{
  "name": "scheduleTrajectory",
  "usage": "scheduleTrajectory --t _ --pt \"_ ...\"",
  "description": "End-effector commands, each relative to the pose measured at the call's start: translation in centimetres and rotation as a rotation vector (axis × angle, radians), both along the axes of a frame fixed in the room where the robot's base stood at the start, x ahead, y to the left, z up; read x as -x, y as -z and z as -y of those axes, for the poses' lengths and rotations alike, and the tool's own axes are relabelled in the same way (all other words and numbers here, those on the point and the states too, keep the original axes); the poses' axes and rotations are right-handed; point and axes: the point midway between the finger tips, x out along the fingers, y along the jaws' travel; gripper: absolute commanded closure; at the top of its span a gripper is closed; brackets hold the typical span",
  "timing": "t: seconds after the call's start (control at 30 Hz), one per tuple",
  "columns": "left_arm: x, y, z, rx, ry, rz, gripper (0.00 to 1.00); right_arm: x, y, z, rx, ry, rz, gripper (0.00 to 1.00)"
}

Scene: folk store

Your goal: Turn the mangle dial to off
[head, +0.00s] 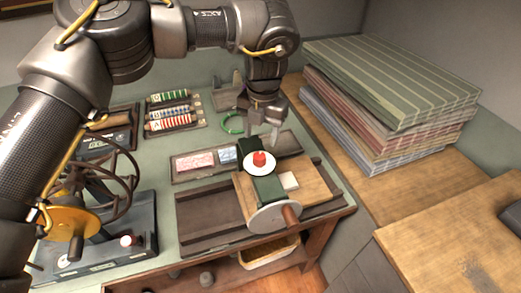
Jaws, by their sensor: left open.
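A red knob (260,158) sits on a round white dial plate (249,167) on top of a green mangle housing (267,186). The knob's pointing direction and the dial's markings are too small to read. The housing stands on a wooden board over dark rails (212,215), with a pale disc (273,217) and wooden crank handle at its front. My left gripper (264,122) points down behind and above the knob, open and apart from it. My right gripper is not in view.
Just behind the mangle are a green ring (233,123) and a tray of pink and blue pieces (195,161). Thread rolls (167,109) lie at the back left. A wheeled machine (105,240) stands front left. Folded striped cloths (390,85) are stacked at right.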

Motion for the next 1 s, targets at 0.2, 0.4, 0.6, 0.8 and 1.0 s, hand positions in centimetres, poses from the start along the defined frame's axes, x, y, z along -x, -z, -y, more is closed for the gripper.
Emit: scheduleTrajectory --t 0.2,0.4,0.6,0.8,1.0 --pt "0.0 4.0 -0.1 0.0 0.003 -0.003 0.45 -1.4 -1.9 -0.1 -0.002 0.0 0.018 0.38" --pt "-0.1 6.7 -0.1 -0.001 0.003 -0.002 0.45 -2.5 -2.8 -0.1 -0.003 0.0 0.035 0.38" --pt "-0.2 7.9 -0.1 0.0 0.004 0.0 0.45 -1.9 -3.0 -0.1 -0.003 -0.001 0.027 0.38" --pt "-0.2 8.0 -0.1 0.0 0.004 0.001 0.45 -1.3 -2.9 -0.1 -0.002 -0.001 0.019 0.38" --pt "-0.2 8.0 -0.1 0.0 0.005 0.001 0.66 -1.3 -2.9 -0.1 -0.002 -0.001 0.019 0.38"
